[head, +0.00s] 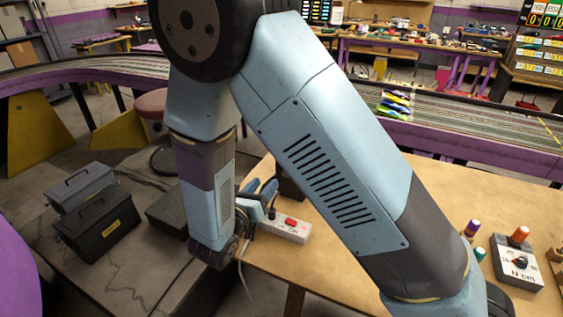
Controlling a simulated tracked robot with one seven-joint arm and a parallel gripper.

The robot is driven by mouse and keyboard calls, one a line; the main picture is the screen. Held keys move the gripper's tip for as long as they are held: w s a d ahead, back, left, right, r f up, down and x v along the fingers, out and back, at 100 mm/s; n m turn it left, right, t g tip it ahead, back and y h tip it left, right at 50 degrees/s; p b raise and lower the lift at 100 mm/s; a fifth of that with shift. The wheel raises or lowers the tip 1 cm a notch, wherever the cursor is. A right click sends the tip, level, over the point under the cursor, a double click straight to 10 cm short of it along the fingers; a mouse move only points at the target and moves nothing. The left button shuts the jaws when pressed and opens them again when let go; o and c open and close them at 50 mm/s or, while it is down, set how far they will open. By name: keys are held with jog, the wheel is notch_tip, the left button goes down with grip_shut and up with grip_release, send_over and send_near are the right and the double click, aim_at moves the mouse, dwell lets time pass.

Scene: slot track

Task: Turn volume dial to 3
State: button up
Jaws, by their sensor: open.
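A small grey control box (516,276) stands on the wooden table at the right. It has a round black dial (521,262) with a reddish mark on its face; an orange knob or cap (519,235) shows at its back edge. Markings on the box front are too small to read, and so is the dial's setting. My gripper (266,190) is at the left end of the table, far left of the box. It is open, with no object visible between its fingers, and partly hidden behind my arm.
A white power strip (293,231) with a red switch lies just below and right of my gripper. Orange-purple (472,228) and green (480,253) small items stand left of the box. Black cases (97,232) sit at left. The slot track (470,143) runs behind.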

jog(key=x, duration=1.3)
jog(key=shift+w+a+f, duration=0.15)
jog(key=shift+w+a, duration=0.1)
jog(key=shift+w, duration=0.1)
jog(key=shift+c, duration=0.5)
grip_shut()
